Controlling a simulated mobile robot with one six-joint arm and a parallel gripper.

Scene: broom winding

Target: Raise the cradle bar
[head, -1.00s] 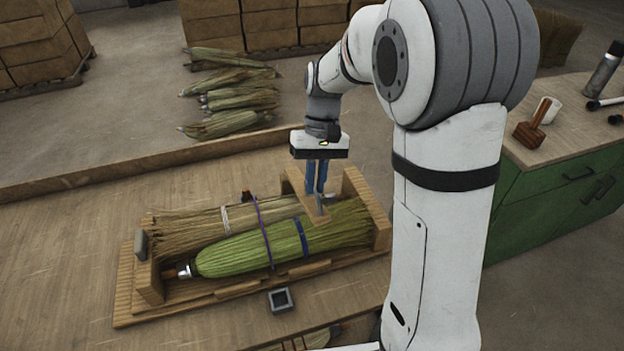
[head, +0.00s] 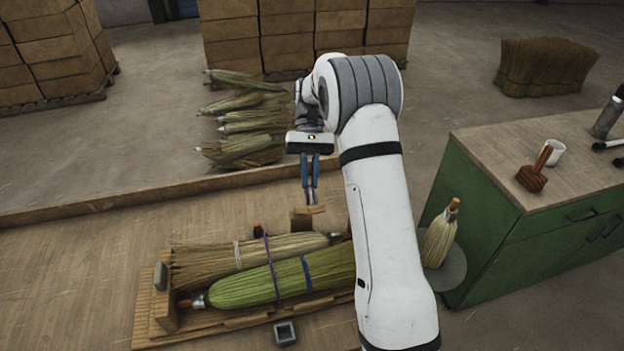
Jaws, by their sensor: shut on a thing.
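My gripper (head: 311,203) has blue fingers pointing down and is shut on the wooden cradle bar (head: 300,223). The bar is up above the back right part of the wooden cradle (head: 160,311), seen nearly end-on. In the cradle lie two broom bundles side by side: a tan one (head: 205,262) at the back and a green one (head: 243,288) in front. A purple band crosses both, and a blue band is around the green one. My arm hides the cradle's right end.
A small square dark block (head: 285,333) lies on the bench in front of the cradle. Several corn bundles (head: 245,125) lie behind the bench. The bench's left part is clear.

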